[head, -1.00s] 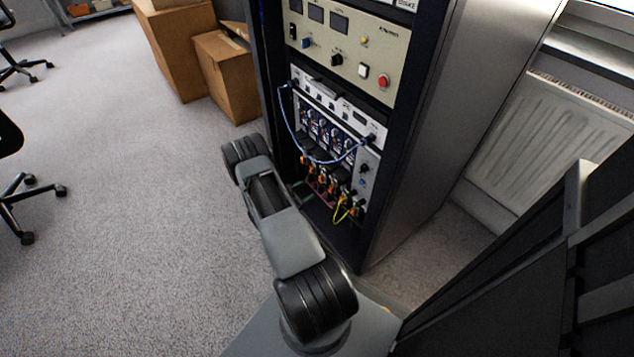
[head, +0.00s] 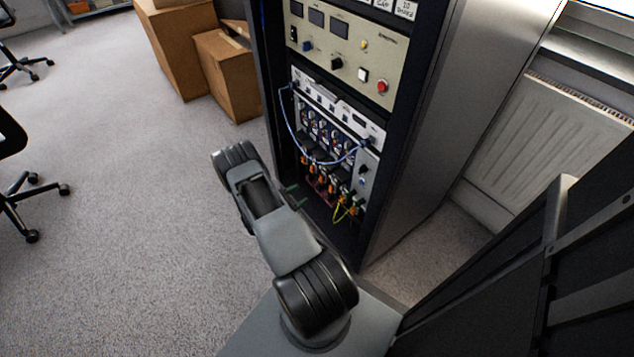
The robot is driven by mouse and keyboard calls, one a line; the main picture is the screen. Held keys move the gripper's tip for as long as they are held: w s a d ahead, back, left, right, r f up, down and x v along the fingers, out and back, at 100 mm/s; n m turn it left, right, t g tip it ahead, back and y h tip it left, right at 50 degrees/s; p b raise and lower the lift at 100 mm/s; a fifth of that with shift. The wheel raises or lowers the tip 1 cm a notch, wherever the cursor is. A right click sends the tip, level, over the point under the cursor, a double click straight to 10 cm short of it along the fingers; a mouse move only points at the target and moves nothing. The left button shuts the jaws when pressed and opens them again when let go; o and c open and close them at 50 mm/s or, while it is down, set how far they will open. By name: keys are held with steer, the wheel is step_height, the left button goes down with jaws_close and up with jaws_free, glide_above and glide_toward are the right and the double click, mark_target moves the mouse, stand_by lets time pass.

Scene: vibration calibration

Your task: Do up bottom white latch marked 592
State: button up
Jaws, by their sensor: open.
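The rack's module row (head: 325,136) sits in the middle of the equipment rack, with small dark and blue parts and a blue cable looped in front. I cannot make out a white latch or the marking 592 at this size. My gripper (head: 296,196) shows only as two small greenish fingertips, spread apart, just beyond my arm's forearm. It is at the lower left of the rack opening, left of the orange connectors (head: 322,181). It looks open and empty. My forearm hides the rest of it.
The beige panel (head: 345,50) with knobs and a red button is above the modules. A yellow-green wire (head: 340,208) hangs at the bottom right. Cardboard boxes (head: 228,75) stand behind left. A radiator (head: 560,125) is at right.

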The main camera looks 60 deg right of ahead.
steer(key=b+x, duration=0.3)
steer(key=x, duration=1)
steer(key=shift+d, duration=0.2)
steer(key=shift+s+f, duration=0.1)
steer(key=shift+s, duration=0.05)
steer(key=shift+c, duration=0.3)
steer(key=c, duration=0.8)
steer(key=shift+c, duration=0.2)
steer(key=o, duration=0.9)
steer(key=p+v, duration=0.3)
steer(key=v, duration=1.1)
steer(key=shift+d, duration=0.1)
